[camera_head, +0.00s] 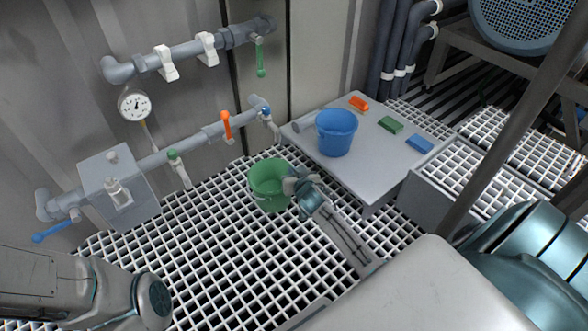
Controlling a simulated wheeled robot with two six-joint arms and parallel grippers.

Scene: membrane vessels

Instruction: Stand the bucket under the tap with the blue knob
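A green bucket (266,194) is over the white floor grating, open side up; I cannot tell whether it rests on it. My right gripper (291,186) is at the right side of its rim, overlapping it; whether the fingers are shut on the rim is unclear. The tap with the blue knob (266,111) is at the right end of the lower wall pipe, above the bucket in the picture. A blue bucket (336,138) stands on the grey table. My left arm shows at the lower left, but its gripper is not in view.
A tap with a green knob (174,157) and an orange lever (226,124) are on the lower pipe. The grey table (375,178) also carries orange, green and blue blocks. A grey box (117,187) is at the left wall. Grating left of the green bucket is clear.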

